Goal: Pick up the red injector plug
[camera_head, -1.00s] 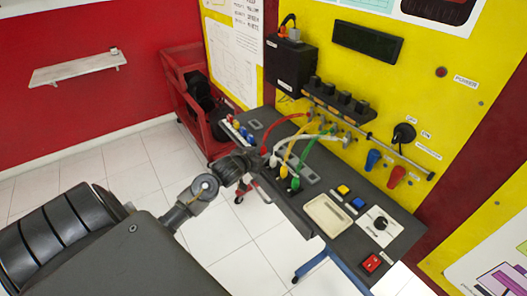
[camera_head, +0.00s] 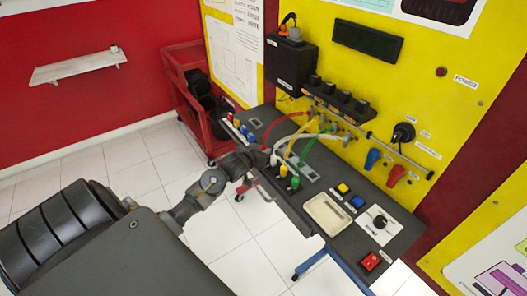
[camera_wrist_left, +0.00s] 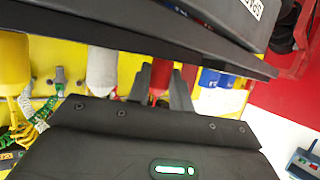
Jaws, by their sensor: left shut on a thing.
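The red injector plug (camera_wrist_left: 160,76) sits between the two fingers of my left gripper (camera_wrist_left: 160,90) in the left wrist view. The fingers are shut on it. In the head view, my left gripper (camera_head: 258,160) is at the left end of the cable group on the dark panel and hides the plug. The red cable (camera_head: 285,121) arcs from there to the rail on the yellow board. I cannot tell whether the plug is still seated. My right gripper is not in view.
Yellow (camera_head: 284,170) and green (camera_head: 295,182) plugs stand close beside my gripper, and a white plug (camera_wrist_left: 101,70) shows in the wrist view. A beige tray (camera_head: 327,214) and switches lie to the right. A red cart (camera_head: 190,90) stands behind.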

